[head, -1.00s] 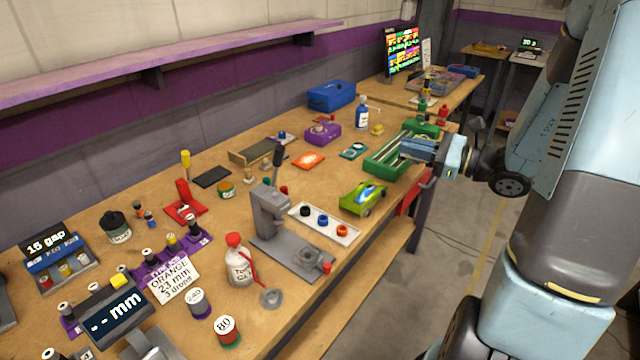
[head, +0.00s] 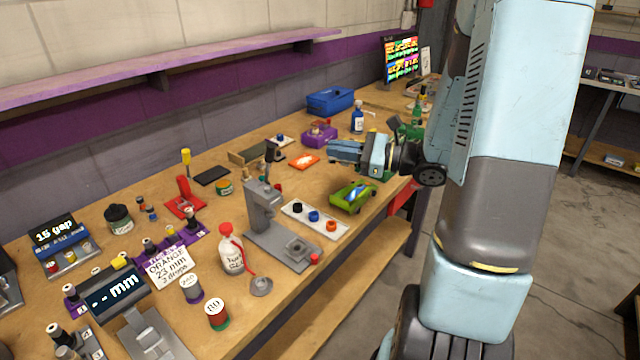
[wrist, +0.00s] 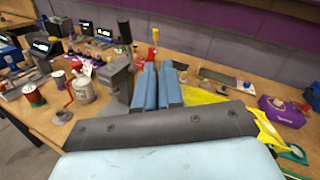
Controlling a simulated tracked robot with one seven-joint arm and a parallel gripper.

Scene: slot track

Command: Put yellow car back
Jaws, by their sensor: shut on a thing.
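A yellow-green car (head: 352,196) with a blue and white patch on top sits near the bench's front edge, right of the white tray. My gripper (head: 335,151) is above the bench, beyond the car in the head view, with its blue fingers pointing left. In the wrist view its fingers (wrist: 162,84) are close together. What they hold is hidden in both views. A yellow surface (wrist: 205,96) shows just right of the fingers in the wrist view, partly covered by my gripper's housing; I cannot tell whether it is held.
A grey press (head: 265,205) with a lever stands left of the car. A white tray (head: 297,211) holds several small round parts. A purple box (head: 320,135) and a blue case (head: 330,101) are farther back. My arm covers much of the bench's right end.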

